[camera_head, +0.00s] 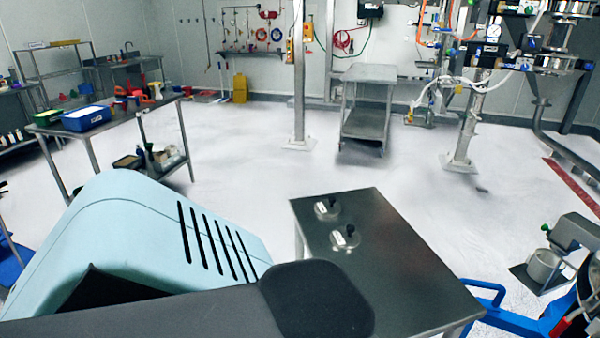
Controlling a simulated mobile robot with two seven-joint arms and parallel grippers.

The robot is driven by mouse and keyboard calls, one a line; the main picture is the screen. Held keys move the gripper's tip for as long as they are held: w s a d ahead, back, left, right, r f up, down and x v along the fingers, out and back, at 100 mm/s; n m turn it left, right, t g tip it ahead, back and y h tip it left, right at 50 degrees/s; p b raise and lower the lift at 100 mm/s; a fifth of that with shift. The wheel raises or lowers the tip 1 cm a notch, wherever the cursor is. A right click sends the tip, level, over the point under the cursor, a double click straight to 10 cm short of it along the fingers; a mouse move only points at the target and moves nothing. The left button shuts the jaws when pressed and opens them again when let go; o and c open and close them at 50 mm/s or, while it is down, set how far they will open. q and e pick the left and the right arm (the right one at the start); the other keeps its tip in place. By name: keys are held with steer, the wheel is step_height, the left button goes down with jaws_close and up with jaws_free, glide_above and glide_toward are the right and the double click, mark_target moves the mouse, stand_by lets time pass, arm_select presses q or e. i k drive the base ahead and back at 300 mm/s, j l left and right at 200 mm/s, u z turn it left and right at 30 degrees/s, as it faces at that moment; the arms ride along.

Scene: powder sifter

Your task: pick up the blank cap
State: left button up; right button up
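Two small round metal pieces with black knobs on top stand on a bare steel table. One metal piece (327,209) is near the table's far left corner. The other metal piece (345,238) is a little nearer and to the right. They look alike, and I cannot tell which is the blank cap. The steel table (405,285) is in front of me, right of centre. Nothing touches either piece. Neither of my grippers shows in the head view.
The steel table is otherwise clear. A blue tubular frame (487,292) and a grey device with a metal cup (543,265) are at the right. A side table with a blue bin (86,118) stands at the left. A metal cart (365,122) stands at the back; open floor lies between.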

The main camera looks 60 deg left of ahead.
mark_target(329, 208)
steer(key=u, duration=1.85)
